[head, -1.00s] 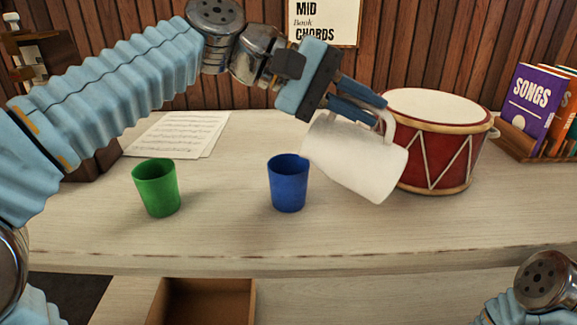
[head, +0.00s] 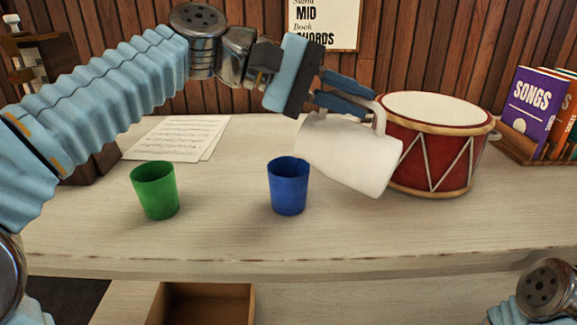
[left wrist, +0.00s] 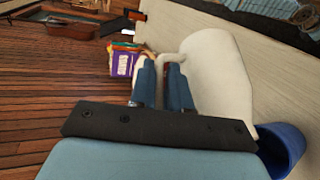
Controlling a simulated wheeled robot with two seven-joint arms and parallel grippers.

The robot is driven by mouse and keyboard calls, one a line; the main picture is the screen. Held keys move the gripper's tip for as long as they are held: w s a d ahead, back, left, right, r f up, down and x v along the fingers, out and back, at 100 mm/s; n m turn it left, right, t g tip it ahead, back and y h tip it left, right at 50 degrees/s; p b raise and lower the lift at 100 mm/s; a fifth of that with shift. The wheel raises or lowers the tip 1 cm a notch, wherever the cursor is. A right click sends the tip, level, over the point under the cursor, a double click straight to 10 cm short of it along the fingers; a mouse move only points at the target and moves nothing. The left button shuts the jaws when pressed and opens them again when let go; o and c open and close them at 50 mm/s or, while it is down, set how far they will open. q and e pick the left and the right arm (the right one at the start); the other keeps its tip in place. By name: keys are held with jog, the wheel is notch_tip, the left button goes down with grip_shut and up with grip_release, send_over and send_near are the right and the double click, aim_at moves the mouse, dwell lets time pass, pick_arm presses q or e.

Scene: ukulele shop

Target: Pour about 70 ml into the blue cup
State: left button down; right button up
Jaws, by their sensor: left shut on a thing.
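The blue cup (head: 288,188) stands upright on the counter, near the middle of the head view. My left gripper (head: 366,102) is shut on the pitcher's handle (head: 381,117). In the left wrist view the fingers (left wrist: 162,80) close around the handle, and the blue cup (left wrist: 283,150) shows partly at lower right. No stream of liquid shows, and the insides of pitcher and cup are hidden. My right gripper is out of view.
A green cup (head: 156,190) stands left of the blue one. A red drum (head: 430,150) stands right behind the pitcher. Sheet music (head: 178,138) lies at back left, and a book rack (head: 533,147) stands at right. The front counter is clear.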

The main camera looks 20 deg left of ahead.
aim_at(397, 143)
pick_arm(q)
jog(key=shift+w+a+r+h+b, duration=0.1)
jog(key=shift+a+r+h+b, duration=0.15)
jog(key=shift+a+h+b, duration=0.25)
dwell(1.2)
jog(key=shift+r+p, duration=0.15)
jog(key=shift+p, duration=0.25)
jog(key=d+y+p, duration=0.2)
jog(key=d+p, duration=0.1)
jog(key=s+d+f+y+p, duration=0.1)
jog(key=shift+d+m, duration=0.25)
jog(key=shift+m, duration=0.05)
jog(key=shift+s+d+f+y+p, duration=0.1)
jog(key=shift+d+f+y+p, duration=0.05)
jog(key=shift+f, duration=0.25)
jog(key=shift+d+f+y+p, duration=0.1)
jog(key=shift+f+y+p, duration=0.05)
jog(key=shift+f, duration=0.5)
jog(key=shift+d+f+y+p, duration=0.15)
jog(key=shift+y+p, duration=0.15)
jog(key=shift+p, duration=0.1)
jog(key=shift+d+f+y, duration=0.25)
jog(key=shift+f+y, duration=0.05)
jog(key=shift+f, duration=0.25)
jog(key=shift+m, duration=0.3)
